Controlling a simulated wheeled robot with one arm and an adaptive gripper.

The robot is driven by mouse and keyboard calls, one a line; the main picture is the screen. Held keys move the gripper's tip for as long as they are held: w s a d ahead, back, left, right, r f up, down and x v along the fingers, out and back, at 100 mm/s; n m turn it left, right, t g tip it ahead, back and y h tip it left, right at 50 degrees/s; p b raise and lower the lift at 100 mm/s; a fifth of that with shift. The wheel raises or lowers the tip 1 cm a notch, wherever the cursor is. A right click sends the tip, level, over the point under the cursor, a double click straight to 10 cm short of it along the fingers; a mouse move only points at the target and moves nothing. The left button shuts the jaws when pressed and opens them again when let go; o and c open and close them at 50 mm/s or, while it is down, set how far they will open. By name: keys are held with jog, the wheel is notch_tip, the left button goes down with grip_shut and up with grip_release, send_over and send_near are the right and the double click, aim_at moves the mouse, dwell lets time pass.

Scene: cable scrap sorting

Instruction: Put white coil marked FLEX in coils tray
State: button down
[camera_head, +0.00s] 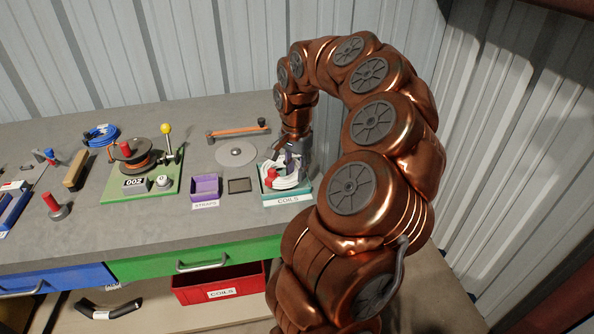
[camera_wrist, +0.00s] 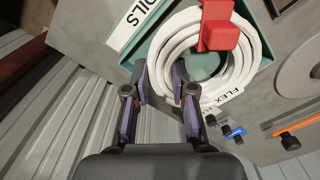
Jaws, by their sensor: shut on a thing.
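The white coil (camera_head: 283,180) is a ring of several turns with a red clip on it. In the wrist view the coil (camera_wrist: 166,52) carries a white label (camera_wrist: 236,98) reading FLEX. It sits over the teal coils tray (camera_head: 287,198), within or just above its rim; I cannot tell whether it rests on the floor. The tray (camera_wrist: 133,62) also shows in the wrist view with its COILS label. My gripper (camera_wrist: 162,88) is shut on the coil, its two fingers on either side of the strands.
A purple STRAPS tray (camera_head: 205,187) and a small dark tray (camera_head: 240,185) stand left of the coils tray. A grey disc (camera_head: 236,154) and an orange-handled tool (camera_head: 238,131) lie behind. A green board (camera_head: 124,188) holds a cable spool.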

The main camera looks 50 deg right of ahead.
jog(key=shift+f+b, duration=0.6)
jog(key=shift+b, duration=0.2)
dwell(0.6)
jog(key=c, duration=0.9)
grip_release()
jog(key=shift+w, duration=0.1)
jog(key=shift+r, duration=0.15)
jog(key=shift+r+p, duration=0.45)
jog(key=shift+r, duration=2.9)
